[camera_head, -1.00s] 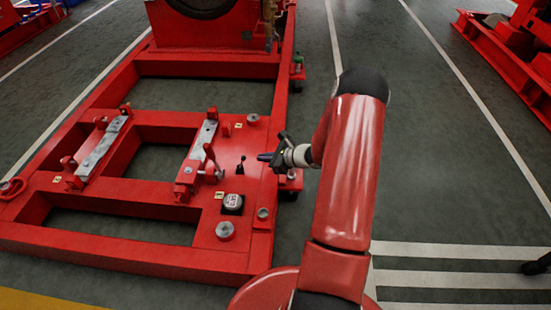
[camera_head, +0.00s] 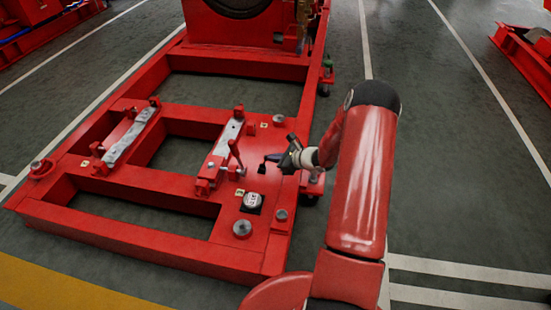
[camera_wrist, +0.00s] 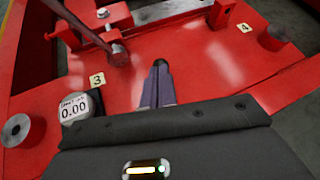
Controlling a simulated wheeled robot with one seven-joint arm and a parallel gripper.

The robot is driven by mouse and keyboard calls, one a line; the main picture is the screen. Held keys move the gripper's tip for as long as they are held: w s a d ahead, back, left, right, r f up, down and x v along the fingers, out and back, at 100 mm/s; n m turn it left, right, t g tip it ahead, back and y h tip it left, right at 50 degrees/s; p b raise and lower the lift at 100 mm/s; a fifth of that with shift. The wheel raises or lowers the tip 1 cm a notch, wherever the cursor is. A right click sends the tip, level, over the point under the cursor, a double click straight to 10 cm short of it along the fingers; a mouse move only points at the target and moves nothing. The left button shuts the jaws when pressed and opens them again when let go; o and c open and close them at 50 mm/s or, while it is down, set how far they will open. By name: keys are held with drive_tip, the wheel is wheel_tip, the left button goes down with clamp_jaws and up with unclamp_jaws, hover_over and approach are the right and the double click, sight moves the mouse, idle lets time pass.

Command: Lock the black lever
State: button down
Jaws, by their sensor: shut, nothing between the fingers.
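A round gauge (camera_wrist: 75,107) reading 0.00 sits beside a yellow tag 3 (camera_wrist: 97,79); tag 4 (camera_wrist: 245,27) lies to the right. A dark red handle (camera_wrist: 90,35) rises at upper left. Round metal posts (camera_head: 242,228) stand on the frame.

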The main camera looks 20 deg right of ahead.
drive_tip(key=shift+w+a+r+g, duration=0.15)
drive_tip(key=shift+a+r+g, duration=0.05)
drive_tip(key=shift+a+g, duration=0.1)
drive_tip(key=w+a+g+h+p, duration=0.1)
drive_tip(key=h, duration=0.1)
drive_tip(key=w+a+r+n+g+h+p, duration=0.1)
drive_tip(key=shift+a+r+g+h, duration=0.1)
drive_tip(key=shift+a+g+h, duration=0.2)
drive_tip(key=shift+a+h, duration=0.1)
drive_tip(key=shift+r, duration=0.1)
drive_tip(key=shift+r+p, duration=0.6)
drive_tip(key=shift+r, duration=0.1)
drive_tip(key=w+a+r+p+v, duration=0.1)
drive_tip(key=p+v, duration=0.3)
drive_tip(key=v, duration=0.9)
drive_tip(key=shift+s+a+r, duration=0.2)
drive_tip(key=shift+r, duration=0.25)
